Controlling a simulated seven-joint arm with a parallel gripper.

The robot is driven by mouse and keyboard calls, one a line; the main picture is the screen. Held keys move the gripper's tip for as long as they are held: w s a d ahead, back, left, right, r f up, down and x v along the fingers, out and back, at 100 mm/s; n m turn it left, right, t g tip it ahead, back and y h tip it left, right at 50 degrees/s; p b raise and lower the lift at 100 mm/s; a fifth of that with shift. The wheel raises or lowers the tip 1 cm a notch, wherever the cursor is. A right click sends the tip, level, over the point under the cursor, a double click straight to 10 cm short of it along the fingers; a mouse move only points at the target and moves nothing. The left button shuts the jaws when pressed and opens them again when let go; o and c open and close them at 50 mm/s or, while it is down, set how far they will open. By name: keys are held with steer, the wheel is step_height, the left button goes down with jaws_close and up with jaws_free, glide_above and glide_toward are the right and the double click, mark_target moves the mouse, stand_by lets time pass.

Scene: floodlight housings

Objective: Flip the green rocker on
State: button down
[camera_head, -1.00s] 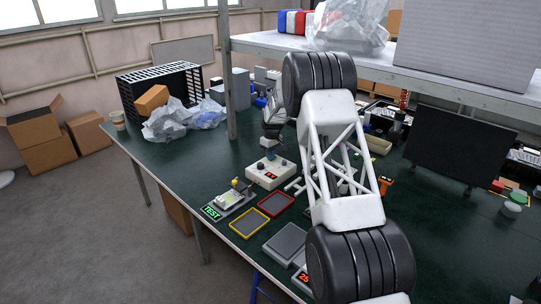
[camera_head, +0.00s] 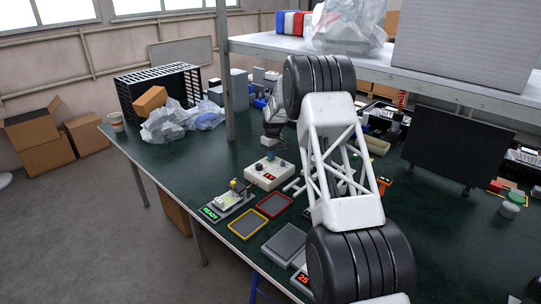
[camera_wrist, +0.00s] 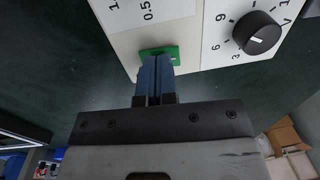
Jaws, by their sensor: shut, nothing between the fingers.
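The green rocker (camera_wrist: 173,52) is on the pale face of a control box, at the top middle of the wrist view. My gripper (camera_wrist: 157,60) is shut and empty. Its blue fingertips overlap the rocker and hide part of its middle and lower edge. I cannot tell whether they touch it or how the rocker is tilted.
A black dial knob (camera_wrist: 257,33) with a number scale sits right of the rocker. A fixture with a green READY display (camera_head: 209,214), a yellow-rimmed tray (camera_head: 233,233) and a red-rimmed tray (camera_head: 288,200) lie near the bench's front edge. A shelf (camera_head: 450,76) overhangs the back.

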steer(key=shift+r, duration=0.1)
step_height(320, 180, up, 14)
steer(key=w+d, duration=0.1)
steer(key=shift+d, duration=0.15)
stand_by(0.6)
steer(key=shift+f, duration=0.2)
steer(key=shift+s+a, duration=0.35)
steer(key=shift+a, duration=0.15)
steer(key=shift+f, duration=0.1)
steer(key=f, duration=0.9)
steer(key=s+a+f, duration=0.1)
steer(key=f, duration=0.3)
steer(key=shift+s+a+f, duration=0.1)
steer(key=shift+f, duration=0.25)
steer(key=shift+f, duration=0.1)
stand_by(0.3)
